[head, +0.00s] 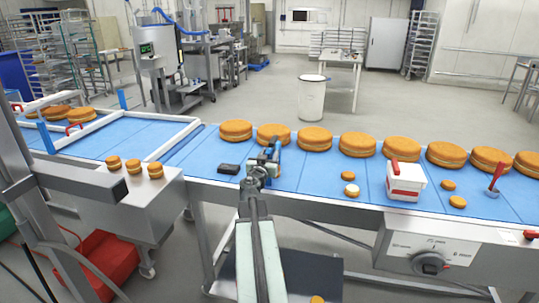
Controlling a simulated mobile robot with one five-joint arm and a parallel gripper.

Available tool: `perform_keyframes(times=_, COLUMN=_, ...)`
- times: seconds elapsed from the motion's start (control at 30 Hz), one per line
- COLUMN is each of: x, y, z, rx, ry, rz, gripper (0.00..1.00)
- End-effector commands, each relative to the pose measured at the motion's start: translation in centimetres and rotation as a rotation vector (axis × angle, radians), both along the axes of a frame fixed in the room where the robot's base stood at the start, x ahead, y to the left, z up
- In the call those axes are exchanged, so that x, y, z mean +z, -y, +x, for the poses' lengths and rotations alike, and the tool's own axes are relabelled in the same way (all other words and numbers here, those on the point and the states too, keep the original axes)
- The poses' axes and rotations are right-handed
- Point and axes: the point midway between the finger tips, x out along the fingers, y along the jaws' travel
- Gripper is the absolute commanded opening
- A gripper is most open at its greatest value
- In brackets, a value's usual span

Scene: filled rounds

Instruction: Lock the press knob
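A dark round knob with a red mark (430,265) sits on the light grey front panel (400,255) under the conveyor at the lower right. Small lettering around the knob is too small to read surely. My gripper (268,155) is over the blue belt near the middle, well left of and above the knob in the picture. It is seen from behind, and I cannot tell whether its fingers are open or shut. Nothing clear shows in it. The knob's exact turn position is hard to make out.
The blue conveyor belt (330,172) carries a row of filled rounds (357,145). A black object (228,168) lies left of my gripper. Small rounds sit on a metal box (150,205).

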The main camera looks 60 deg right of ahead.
Motion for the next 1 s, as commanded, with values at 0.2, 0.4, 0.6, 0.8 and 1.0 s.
perform_keyframes(times=0.2, x=0.0, y=0.28, z=0.54, rx=0.008, ry=0.0, rz=0.0, gripper=0.4)
perform_keyframes(times=0.4, x=0.0, y=0.22, z=0.59, rx=0.008, ry=0.0, rz=0.0, gripper=0.09)
perform_keyframes(times=0.6, x=0.0, y=0.23, z=0.61, rx=0.004, ry=0.0, rz=0.0, gripper=0.0)
perform_keyframes(times=0.8, x=0.0, y=0.37, z=1.1, rx=-0.126, ry=0.0, rz=0.0, gripper=0.0)
perform_keyframes(times=1.0, x=0.01, y=0.47, z=1.11, rx=-0.315, ry=0.0, rz=0.0, gripper=0.0)
